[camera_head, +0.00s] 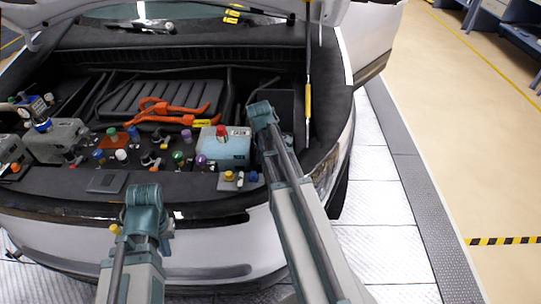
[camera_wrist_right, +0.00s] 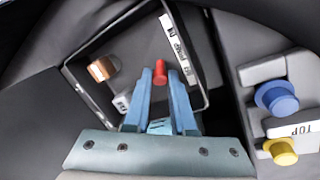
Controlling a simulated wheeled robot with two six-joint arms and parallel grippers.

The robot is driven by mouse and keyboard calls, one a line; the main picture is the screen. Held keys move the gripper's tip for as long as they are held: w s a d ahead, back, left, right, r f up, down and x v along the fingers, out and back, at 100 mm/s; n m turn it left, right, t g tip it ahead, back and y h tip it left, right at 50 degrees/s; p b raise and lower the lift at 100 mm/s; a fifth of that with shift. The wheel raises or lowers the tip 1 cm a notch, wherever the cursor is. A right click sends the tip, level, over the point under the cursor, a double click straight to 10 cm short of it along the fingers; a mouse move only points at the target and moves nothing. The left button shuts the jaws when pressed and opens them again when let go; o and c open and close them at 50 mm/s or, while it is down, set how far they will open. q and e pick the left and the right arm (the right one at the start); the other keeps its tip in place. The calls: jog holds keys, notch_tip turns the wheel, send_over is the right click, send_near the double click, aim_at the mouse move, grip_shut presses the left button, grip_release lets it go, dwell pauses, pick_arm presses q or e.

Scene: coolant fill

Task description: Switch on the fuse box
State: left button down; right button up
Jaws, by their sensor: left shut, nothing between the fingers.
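The fuse box (camera_head: 285,100) is a dark, open box at the right side of the compartment, partly hidden behind my right arm. In the right wrist view, its light-edged frame (camera_wrist_right: 92,97) surrounds a red switch (camera_wrist_right: 160,72), a copper-coloured part (camera_wrist_right: 103,68) and a white label (camera_wrist_right: 178,45). My right gripper (camera_wrist_right: 161,78) reaches into the box, its blue fingers on either side of the red switch. Whether they touch it is unclear. My left gripper (camera_head: 147,196) is shut and empty in front of the bumper, its fingertips hard to make out.
A light-blue tank (camera_head: 224,150) with a red cap stands left of my right arm. Several coloured caps, grey housings (camera_head: 55,140) and orange cables (camera_head: 170,108) fill the compartment. In the right wrist view, blue and yellow knobs (camera_wrist_right: 278,98) stand beside the box. A raised hood prop (camera_head: 308,80) stands right.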

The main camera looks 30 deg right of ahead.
grip_shut()
